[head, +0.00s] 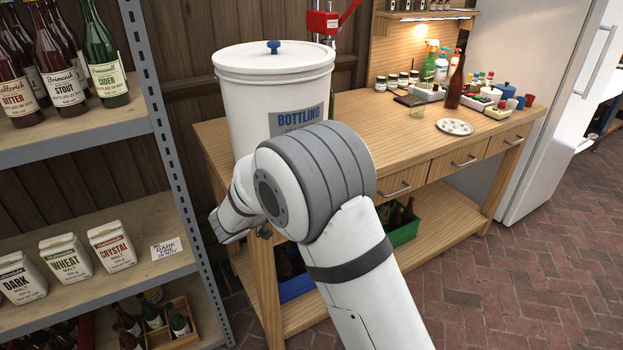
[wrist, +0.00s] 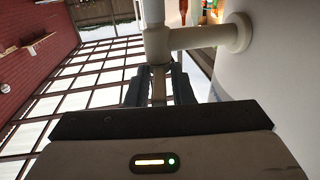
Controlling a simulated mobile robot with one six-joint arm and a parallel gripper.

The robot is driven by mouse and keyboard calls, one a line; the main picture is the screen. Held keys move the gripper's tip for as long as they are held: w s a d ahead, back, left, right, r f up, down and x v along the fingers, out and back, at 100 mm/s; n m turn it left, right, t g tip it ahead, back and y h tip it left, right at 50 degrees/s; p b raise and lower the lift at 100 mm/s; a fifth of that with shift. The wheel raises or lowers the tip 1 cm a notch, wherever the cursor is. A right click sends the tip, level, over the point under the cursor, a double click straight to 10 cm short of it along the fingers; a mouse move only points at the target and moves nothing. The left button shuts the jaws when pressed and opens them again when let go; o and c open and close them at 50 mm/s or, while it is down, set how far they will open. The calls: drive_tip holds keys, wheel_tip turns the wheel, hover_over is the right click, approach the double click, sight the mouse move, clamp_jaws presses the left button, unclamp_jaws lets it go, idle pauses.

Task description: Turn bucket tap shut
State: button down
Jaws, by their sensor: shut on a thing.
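The white bottling bucket (head: 255,105) stands upright with its lid on at the left end of the wooden bench. My arm hides its lower part and its tap in the head view. In the wrist view the bucket wall (wrist: 285,80) fills the right side, and the pale tap (wrist: 195,38) sticks out from it to the left. My gripper (wrist: 158,72) has its dark fingers on both sides of the tap's narrow handle (wrist: 158,88) and is shut on it. The inside of the tap is not visible.
The wooden bench (head: 375,125) carries bottles, jars and a white plate (head: 455,127) to the right. A shelf rack (head: 75,125) with bottles and malt packs stands close on the left. A red capper (head: 322,22) rises behind the bucket. The brick floor at right is clear.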

drive_tip(key=shift+w+a+r+m+g+h+p, duration=0.15)
drive_tip(key=shift+m+g+h+p, duration=0.2)
drive_tip(key=shift+m+g+h, duration=0.3)
drive_tip(key=c, duration=1.5)
unclamp_jaws()
drive_tip(key=v, duration=0.7)
drive_tip(key=shift+a, duration=0.3)
